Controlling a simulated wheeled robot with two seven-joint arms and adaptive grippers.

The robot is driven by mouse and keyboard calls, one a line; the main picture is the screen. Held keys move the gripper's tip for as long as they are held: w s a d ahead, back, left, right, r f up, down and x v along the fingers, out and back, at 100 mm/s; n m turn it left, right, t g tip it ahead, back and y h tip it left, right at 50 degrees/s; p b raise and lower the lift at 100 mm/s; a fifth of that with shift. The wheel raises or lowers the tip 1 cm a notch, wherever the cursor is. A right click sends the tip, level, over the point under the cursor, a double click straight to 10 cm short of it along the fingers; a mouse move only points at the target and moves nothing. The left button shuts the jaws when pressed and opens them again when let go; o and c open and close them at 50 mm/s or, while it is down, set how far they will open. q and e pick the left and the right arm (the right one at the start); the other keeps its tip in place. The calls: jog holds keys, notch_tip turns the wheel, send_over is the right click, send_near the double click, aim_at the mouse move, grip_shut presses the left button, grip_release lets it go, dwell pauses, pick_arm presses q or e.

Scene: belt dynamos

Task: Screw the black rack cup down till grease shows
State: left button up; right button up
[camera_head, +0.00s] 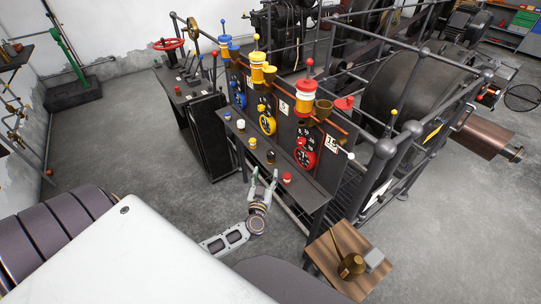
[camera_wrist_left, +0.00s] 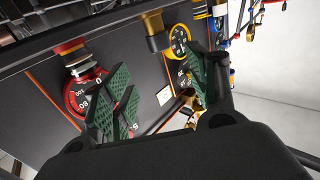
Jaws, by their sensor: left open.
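My left gripper (camera_head: 264,177) is open in front of the dark switch panel, near its front ledge, with nothing seen between its fingers. In the left wrist view its two green-padded fingers (camera_wrist_left: 160,85) stand wide apart before the panel. A small brass part (camera_wrist_left: 194,101) shows beside the right finger, partly hidden by it. Brass cups show on the panel, one by the red unit (camera_head: 324,107) and one by the yellow unit (camera_head: 269,74). My right gripper is not in view.
The panel ledge carries small coloured knobs; a red knob (camera_head: 287,177) is close to the gripper. Red (camera_head: 305,154) and yellow (camera_head: 267,119) dials stand above. A wooden stool (camera_head: 323,272) holds a brass can (camera_head: 351,265). Railings guard the machines behind.

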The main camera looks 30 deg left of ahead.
aim_at(270, 156)
pick_arm(q)
jog(key=shift+b+x, duration=0.5)
jog(key=shift+x, duration=5.6)
jog(key=shift+c, duration=0.2)
jog(key=c, duration=1)
